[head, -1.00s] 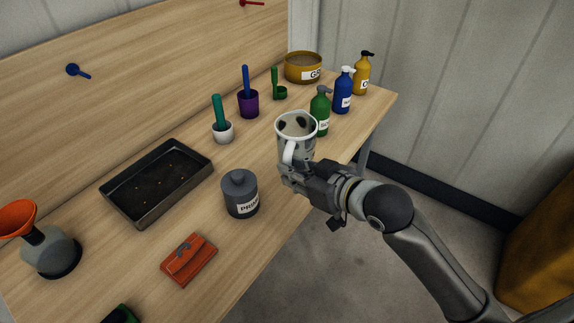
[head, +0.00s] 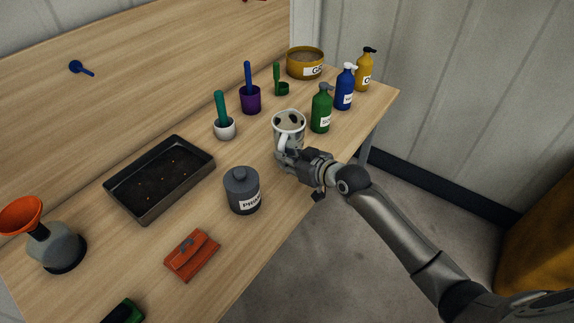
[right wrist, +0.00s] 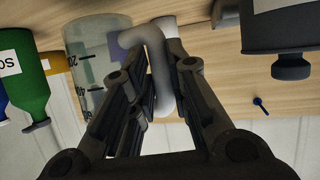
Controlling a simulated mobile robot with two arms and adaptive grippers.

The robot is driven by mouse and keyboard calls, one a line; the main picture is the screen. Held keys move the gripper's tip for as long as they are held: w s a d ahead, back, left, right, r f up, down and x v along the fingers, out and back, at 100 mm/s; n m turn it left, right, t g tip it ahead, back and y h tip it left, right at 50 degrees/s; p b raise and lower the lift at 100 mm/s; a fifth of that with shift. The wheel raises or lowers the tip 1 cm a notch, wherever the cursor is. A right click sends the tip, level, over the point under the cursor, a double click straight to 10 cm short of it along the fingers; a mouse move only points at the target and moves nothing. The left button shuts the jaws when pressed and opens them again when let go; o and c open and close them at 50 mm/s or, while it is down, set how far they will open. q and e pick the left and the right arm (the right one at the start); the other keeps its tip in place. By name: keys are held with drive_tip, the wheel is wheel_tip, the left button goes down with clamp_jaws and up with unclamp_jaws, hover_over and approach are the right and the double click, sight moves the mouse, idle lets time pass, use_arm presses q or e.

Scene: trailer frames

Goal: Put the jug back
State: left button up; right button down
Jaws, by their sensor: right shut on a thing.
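The jug (head: 289,128) is a pale, see-through measuring cup with dark patches visible at its mouth and a white handle. It is upright over the right part of the bench; I cannot tell whether its base touches the wood. My right gripper (head: 284,158) is shut on the jug's handle. In the right wrist view the fingers (right wrist: 156,100) close around the grey-white handle (right wrist: 160,68), with the marked jug wall (right wrist: 92,50) beside them. My left gripper is not in view.
A green bottle (head: 321,110) stands close right of the jug. A dark lidded jar (head: 241,187), black tray (head: 140,205) and red pouch (head: 191,256) lie left and nearer. Bare bench top (head: 265,150) lies between jar and jug.

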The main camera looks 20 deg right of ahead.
drive_tip(key=shift+w+f+p, duration=0.15)
drive_tip(key=shift+f+p, duration=0.05)
drive_tip(key=shift+f, duration=0.75)
drive_tip(key=shift+w+f+p, duration=0.15)
drive_tip(key=shift+f+p, duration=0.05)
drive_tip(key=shift+f, duration=0.7)
drive_tip(key=c, duration=1.4)
unclamp_jaws()
drive_tip(key=shift+f, duration=0.15)
drive_tip(key=shift+o, duration=0.2)
drive_tip(key=b+v, duration=0.1)
drive_tip(key=v, duration=1.1)
drive_tip(key=shift+d, duration=0.1)
